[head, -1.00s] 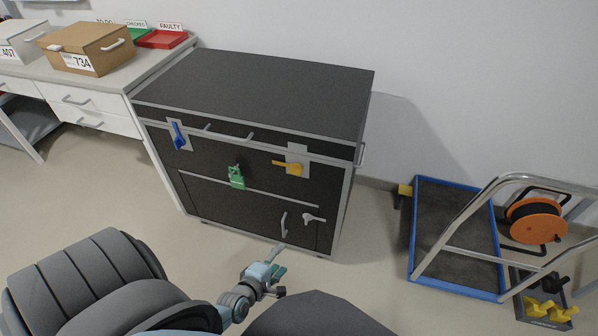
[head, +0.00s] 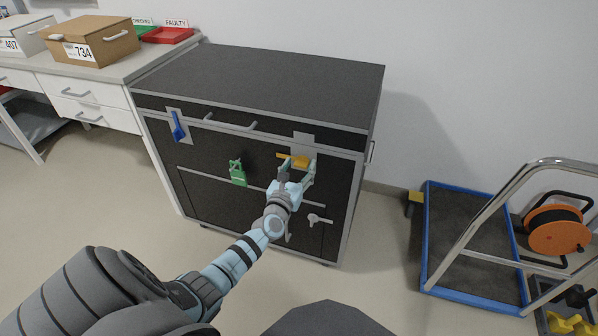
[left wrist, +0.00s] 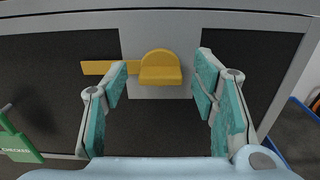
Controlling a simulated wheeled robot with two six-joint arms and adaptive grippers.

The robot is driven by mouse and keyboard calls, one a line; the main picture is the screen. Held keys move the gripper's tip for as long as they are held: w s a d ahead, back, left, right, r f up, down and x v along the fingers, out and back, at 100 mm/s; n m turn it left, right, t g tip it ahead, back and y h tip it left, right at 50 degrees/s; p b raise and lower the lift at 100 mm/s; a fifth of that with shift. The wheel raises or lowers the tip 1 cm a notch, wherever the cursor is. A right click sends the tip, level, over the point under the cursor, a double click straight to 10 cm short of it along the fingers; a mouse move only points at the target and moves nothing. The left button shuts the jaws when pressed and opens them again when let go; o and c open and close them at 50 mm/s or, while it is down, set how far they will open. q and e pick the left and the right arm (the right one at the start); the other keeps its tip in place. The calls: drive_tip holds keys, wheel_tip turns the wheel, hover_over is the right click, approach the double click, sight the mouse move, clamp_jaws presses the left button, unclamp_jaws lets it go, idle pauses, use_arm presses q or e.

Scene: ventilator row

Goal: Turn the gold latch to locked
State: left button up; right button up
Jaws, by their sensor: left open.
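The gold latch (head: 294,160) is on a grey plate on the front of the black case (head: 265,75), at the upper right. Its arm lies level and points left. In the left wrist view the latch (left wrist: 160,68) shows a rounded hub between the fingers and a flat bar to the left. My left gripper (head: 298,172) is open in front of the latch. In the left wrist view its fingers (left wrist: 160,88) stand apart on both sides of the hub. I cannot tell whether they touch it. My right gripper is not in view.
A blue latch (head: 178,127) is at the case's upper left. A green padlock tag (head: 238,173) hangs mid-front, left of my gripper. A silver handle (head: 318,220) is below right. A blue-edged cart (head: 428,250) stands at the right. Clear floor lies in front.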

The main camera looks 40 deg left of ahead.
use_arm(q)
drive_tip(key=shift+w, duration=0.1)
clamp_jaws()
idle(0.4)
